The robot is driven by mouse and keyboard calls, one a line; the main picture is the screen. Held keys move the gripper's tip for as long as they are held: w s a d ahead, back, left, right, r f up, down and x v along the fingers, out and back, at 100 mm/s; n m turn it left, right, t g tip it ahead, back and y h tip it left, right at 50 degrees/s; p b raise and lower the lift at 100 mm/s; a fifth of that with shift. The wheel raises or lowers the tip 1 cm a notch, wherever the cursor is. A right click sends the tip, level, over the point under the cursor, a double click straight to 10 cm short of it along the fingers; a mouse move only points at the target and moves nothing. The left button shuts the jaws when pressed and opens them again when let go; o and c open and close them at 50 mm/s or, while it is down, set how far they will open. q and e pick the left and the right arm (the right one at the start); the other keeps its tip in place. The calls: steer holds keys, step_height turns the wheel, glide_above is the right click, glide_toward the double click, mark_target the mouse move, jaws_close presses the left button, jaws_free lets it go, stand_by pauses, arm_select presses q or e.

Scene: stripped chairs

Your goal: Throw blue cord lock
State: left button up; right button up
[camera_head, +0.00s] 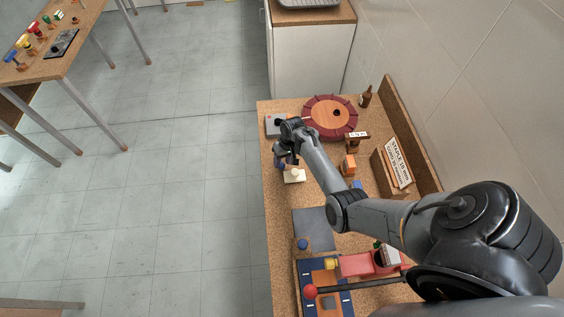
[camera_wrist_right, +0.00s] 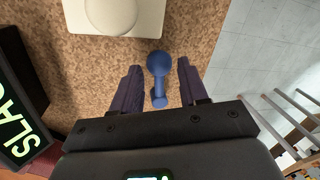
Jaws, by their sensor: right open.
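A blue cord lock (camera_wrist_right: 158,66), with a rounded larger end and a smaller end joined by a narrow neck, shows in the right wrist view over the brown cork tabletop. My right gripper (camera_wrist_right: 159,72) is open, with one dark finger on each side of it and a gap on both sides. In the head view, my right gripper (camera_head: 284,158) is over the table's left edge, and only a little blue shows beneath it. My left gripper is not in view.
A white block with a round knob (camera_head: 294,176) sits close to the gripper. A grey box (camera_head: 275,125), a red-rimmed round board (camera_head: 347,132), a brown bottle (camera_head: 366,97) and an orange block (camera_head: 348,166) stand around. Floor (camera_head: 185,190) lies open left of the table.

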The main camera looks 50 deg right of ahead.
step_height(320, 180, up, 9)
steer(key=d, duration=0.1)
steer(key=shift+s+d+f+p, duration=0.15)
steer(key=shift+s+d+p, duration=0.15)
steer(key=shift+s+p, duration=0.15)
